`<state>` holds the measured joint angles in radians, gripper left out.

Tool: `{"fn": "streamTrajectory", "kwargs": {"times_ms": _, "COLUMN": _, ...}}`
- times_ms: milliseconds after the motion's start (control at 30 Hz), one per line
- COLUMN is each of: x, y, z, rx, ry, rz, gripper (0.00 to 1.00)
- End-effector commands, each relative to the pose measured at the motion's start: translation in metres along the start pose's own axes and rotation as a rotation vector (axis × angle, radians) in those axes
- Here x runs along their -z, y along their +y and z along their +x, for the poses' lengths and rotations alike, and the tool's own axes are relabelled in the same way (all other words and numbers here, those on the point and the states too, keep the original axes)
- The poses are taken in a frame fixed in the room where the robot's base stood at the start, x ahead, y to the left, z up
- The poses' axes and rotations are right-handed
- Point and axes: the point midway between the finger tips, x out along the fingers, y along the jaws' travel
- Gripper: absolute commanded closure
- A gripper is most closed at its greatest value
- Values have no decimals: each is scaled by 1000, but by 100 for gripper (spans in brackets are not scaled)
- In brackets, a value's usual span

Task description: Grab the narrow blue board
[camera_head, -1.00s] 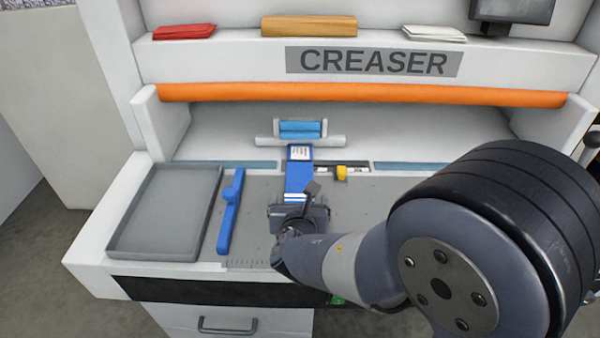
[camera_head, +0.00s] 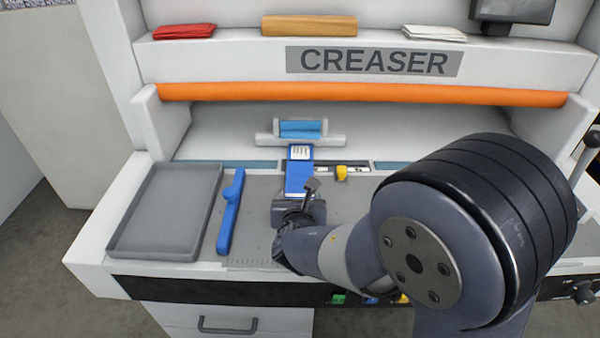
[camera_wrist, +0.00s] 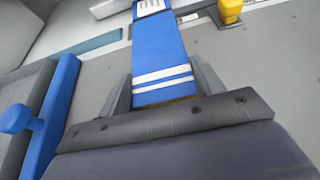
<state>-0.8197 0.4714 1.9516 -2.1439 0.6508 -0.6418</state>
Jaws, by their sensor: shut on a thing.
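The narrow blue board (camera_head: 299,178) lies on the grey bed of the creaser, in the middle, with a white printed label at its far end. In the wrist view the blue board (camera_wrist: 158,55) shows two white stripes near its close end. My gripper (camera_head: 298,198) is at the board's near end. In the wrist view my gripper (camera_wrist: 165,92) has one finger on each side of the striped end, shut on it. The far end reaches toward the roller holder. The very near edge is hidden by the gripper body.
A blue bar with a knob (camera_head: 230,215) lies to the left, beside an empty grey tray (camera_head: 113,249). A yellow piece (camera_head: 342,172) sits just right of the board. A light-blue roller (camera_head: 300,129) stands behind it, under an orange bar (camera_head: 360,94).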

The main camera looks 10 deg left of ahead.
Motion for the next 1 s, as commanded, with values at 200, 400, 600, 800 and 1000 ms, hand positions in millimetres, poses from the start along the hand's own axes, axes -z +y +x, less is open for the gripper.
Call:
{"fn": "streamTrajectory", "kwargs": {"times_ms": 200, "x": 0, "y": 0, "z": 0, "rx": 0, "ry": 0, "rz": 0, "gripper": 64}}
{"fn": "streamTrajectory", "kwargs": {"times_ms": 400, "x": -2, "y": 0, "z": -4, "rx": -1, "ry": -2, "rz": 1, "gripper": 64}}
{"fn": "streamTrajectory", "kwargs": {"times_ms": 600, "x": -10, "y": 0, "z": -20, "rx": -2, "ry": -3, "rz": 2, "gripper": 64}}
{"fn": "streamTrajectory", "kwargs": {"times_ms": 800, "x": -13, "y": 1, "z": -54, "rx": -4, "ry": -3, "rz": 0, "gripper": 64}}
{"fn": "streamTrajectory", "kwargs": {"times_ms": 1000, "x": -18, "y": 2, "z": -102, "rx": -7, "ry": -4, "rz": 1, "gripper": 64}}
